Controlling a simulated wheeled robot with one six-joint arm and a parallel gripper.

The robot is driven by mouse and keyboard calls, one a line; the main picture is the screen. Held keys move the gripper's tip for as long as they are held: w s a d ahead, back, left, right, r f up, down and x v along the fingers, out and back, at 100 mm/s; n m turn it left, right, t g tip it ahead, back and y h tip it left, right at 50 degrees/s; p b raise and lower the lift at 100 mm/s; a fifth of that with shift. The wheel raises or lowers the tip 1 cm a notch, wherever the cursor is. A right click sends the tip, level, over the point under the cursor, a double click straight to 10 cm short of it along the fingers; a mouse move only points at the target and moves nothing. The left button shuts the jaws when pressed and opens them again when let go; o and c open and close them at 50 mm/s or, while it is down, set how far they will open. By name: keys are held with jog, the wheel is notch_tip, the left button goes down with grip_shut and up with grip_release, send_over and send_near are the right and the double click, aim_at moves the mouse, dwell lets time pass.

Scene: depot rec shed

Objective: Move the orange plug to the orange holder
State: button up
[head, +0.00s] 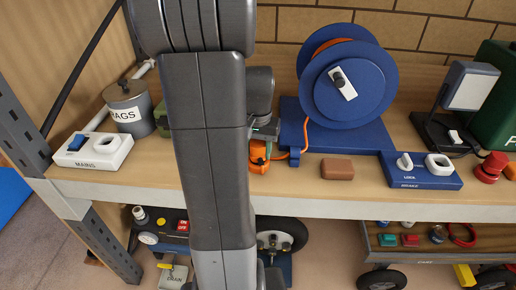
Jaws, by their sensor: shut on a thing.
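The orange plug (258,156) is just right of my arm's dark link, in front of the blue reel base. An orange cord runs from it to the blue cable reel (359,101). My gripper (262,136) is shut on the plug from above, and my arm partly hides both. I cannot make out a separate orange holder; it may be hidden behind my arm or merged with the orange shape at the plug. I cannot tell whether the plug touches the bench.
The bench holds a white MAINS box (94,150) with a round socket, a RAGS can (128,108), a brown block (337,170), a blue LOCK/BRAKE box (421,171), a red knob (491,167) and a lamp (469,86). A cart (420,258) stands below.

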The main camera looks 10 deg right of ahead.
jog(key=o, duration=1.1)
jog(key=shift+c, duration=0.2)
notch_tip(320, 180, up, 14)
jog(key=shift+f, duration=0.2)
notch_tip(320, 180, down, 14)
jog(key=shift+r, duration=0.45)
jog(key=shift+f, duration=0.1)
